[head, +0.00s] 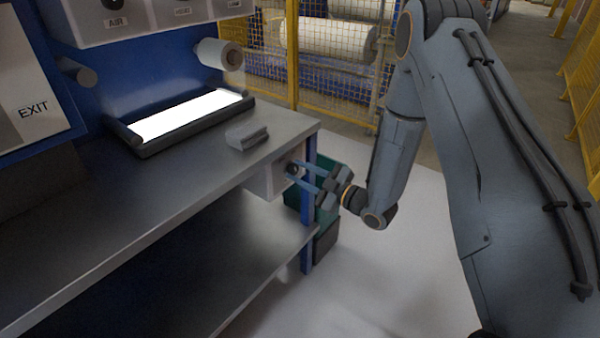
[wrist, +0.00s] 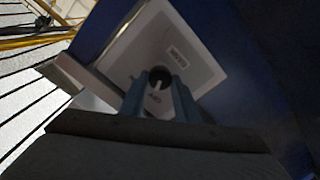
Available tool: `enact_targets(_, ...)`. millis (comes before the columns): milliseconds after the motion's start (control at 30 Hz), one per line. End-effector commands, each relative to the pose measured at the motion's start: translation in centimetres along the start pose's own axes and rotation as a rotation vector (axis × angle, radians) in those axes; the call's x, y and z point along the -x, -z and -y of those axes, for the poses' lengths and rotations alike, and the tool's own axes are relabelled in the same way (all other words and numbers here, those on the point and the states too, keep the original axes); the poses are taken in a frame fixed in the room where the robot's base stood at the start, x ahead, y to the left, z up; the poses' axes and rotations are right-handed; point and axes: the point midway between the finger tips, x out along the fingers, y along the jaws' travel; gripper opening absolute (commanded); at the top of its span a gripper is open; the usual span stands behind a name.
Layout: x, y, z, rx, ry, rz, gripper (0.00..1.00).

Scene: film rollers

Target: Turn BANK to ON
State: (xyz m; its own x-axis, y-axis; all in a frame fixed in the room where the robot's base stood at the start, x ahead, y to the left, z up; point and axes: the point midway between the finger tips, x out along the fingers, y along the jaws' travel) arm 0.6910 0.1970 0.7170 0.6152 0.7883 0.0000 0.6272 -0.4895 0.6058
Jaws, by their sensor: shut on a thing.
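A pale switch box (head: 264,183) hangs under the right end of the bench, with a dark round knob (head: 293,168) on its outer face. In the wrist view, the knob (wrist: 160,75) sits on a pale plate (wrist: 190,45) and has a light pointer mark. A small label (wrist: 177,57) lies above it, too blurred to read surely. Small lettering shows below the knob, also unclear. My gripper (head: 303,173) reaches the box from the right. In the wrist view, my gripper (wrist: 159,88) has its blue fingers on either side of the knob, shut on it.
The steel bench top (head: 190,175) carries a lit panel (head: 190,115) and a small grey block (head: 246,137). A dark green bin (head: 326,225) stands below, close to my gripper. A yellow mesh fence (head: 275,60) stands behind. The pale floor at right is open.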

Motion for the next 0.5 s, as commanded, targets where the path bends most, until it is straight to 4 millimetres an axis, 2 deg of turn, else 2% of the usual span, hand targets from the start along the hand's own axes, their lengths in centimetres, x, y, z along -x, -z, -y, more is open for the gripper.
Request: enact_targets(500,0.05,0.05,-0.09,-0.449,0.001,0.001,0.07)
